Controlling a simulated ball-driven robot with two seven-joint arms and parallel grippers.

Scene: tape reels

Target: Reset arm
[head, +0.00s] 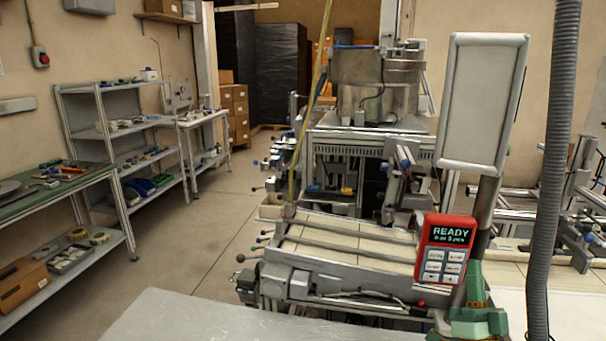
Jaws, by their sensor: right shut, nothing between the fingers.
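My right gripper (474,292), with green parts, shows at the bottom right, partly cut off by the lower edge. It is shut with nothing held, just below and to the right of a red handheld-style panel (447,246). The panel has a dark screen reading "READY" and several pale buttons. My left gripper is not in view.
A machine with a slatted bed (345,240) stands in the middle. A grey table top (230,318) lies in front. A thick grey hose (550,180) hangs at right, near a framed panel (484,100). Shelves (125,130) line the left; floor (205,215) between is clear.

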